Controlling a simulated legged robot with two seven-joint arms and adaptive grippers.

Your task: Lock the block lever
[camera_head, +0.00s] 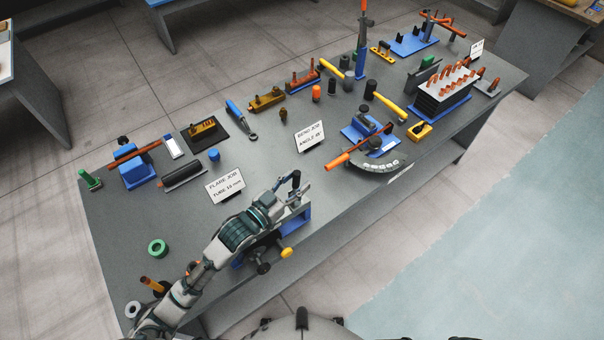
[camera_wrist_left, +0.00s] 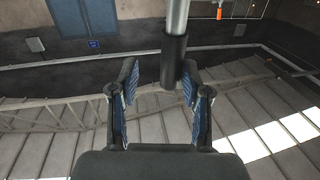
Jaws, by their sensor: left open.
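A blue tube-expander device (camera_head: 294,222) stands at the near edge of the table, partly hidden behind my left arm. It has a yellow knob (camera_head: 286,252) and a black knob (camera_head: 263,268). A lever with a black grip (camera_head: 296,178) rises at its upper end, beside my left gripper (camera_head: 298,192). In the left wrist view, a metal rod with a black grip (camera_wrist_left: 173,62) reaches down between the open fingers of the left gripper (camera_wrist_left: 160,78). Contact with either finger cannot be made out. My right gripper is not in view.
The grey table (camera_head: 300,250) carries a flare job card (camera_head: 225,185), a bend job card (camera_head: 310,135) and a blue bender with an orange handle (camera_head: 370,140). A green ring (camera_head: 157,248) lies at the left. The table right of the expander is clear.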

